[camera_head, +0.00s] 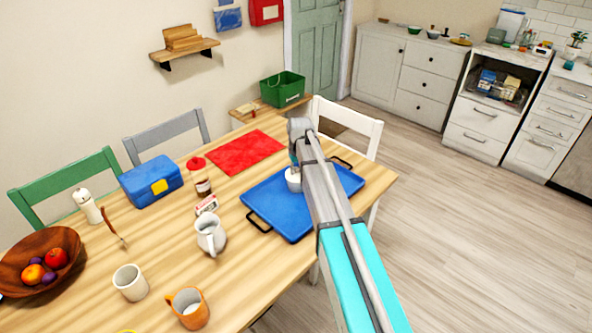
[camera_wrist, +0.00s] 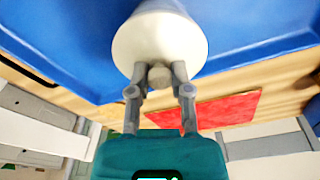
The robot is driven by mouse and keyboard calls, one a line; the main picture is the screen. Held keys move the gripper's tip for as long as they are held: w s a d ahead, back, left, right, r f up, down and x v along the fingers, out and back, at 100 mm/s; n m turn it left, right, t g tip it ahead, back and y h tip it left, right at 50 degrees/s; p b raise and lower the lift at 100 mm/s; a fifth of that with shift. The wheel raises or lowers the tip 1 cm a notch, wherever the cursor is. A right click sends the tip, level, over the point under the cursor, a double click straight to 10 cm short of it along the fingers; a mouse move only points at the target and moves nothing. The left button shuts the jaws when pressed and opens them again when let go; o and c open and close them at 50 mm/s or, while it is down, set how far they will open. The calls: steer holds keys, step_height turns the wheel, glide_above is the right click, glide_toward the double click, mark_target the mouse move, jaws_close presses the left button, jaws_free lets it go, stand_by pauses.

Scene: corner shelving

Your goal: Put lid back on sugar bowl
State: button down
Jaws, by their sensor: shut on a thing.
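A small white sugar bowl (camera_head: 293,184) stands on the blue tray (camera_head: 265,205), partly hidden by my arm. In the wrist view, a round white lid (camera_wrist: 160,38) with a greyish knob (camera_wrist: 159,75) fills the top middle. My gripper (camera_wrist: 159,82) is shut on this knob, one finger on each side. In the head view my gripper (camera_head: 293,160) is above the bowl, largely hidden behind my arm. The white form behind the lid narrows away from the camera. I cannot tell whether the lid touches the bowl's rim.
The tray has black handles and sits at the table's right end. A white chair (camera_head: 345,125) stands behind the tray.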

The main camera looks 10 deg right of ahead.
stand_by(0.8)
steer(key=shift+c, duration=2.3)
jaws_free()
steer(key=o, duration=0.5)
steer(key=shift+c, duration=0.2)
steer(key=shift+r+p, duration=3.5)
